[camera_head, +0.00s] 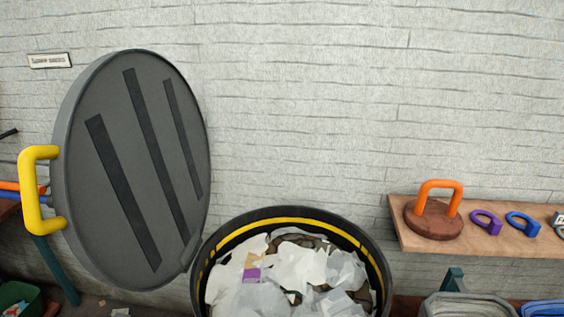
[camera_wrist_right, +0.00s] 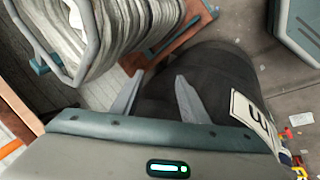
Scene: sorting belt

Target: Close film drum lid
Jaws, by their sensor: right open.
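The drum lid (camera_head: 100,210) is a large grey disc with dark strips and a yellow handle (camera_head: 30,190). It stands open, upright and slightly tilted, at the left of the head view. Its lower right edge meets the rim of the film drum. The drum (camera_head: 300,214) is black with a yellow band inside, and is full of crumpled white film (camera_head: 300,268). In the right wrist view, my right gripper (camera_wrist_right: 158,78) is open and empty, with the dark drum side (camera_wrist_right: 215,75) behind its fingers. My left gripper is not in view.
A wooden shelf (camera_head: 500,245) at the right holds a brown disc with an orange handle (camera_head: 435,222) and purple and blue rings. A white brick wall is behind. Small scraps lie on the floor.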

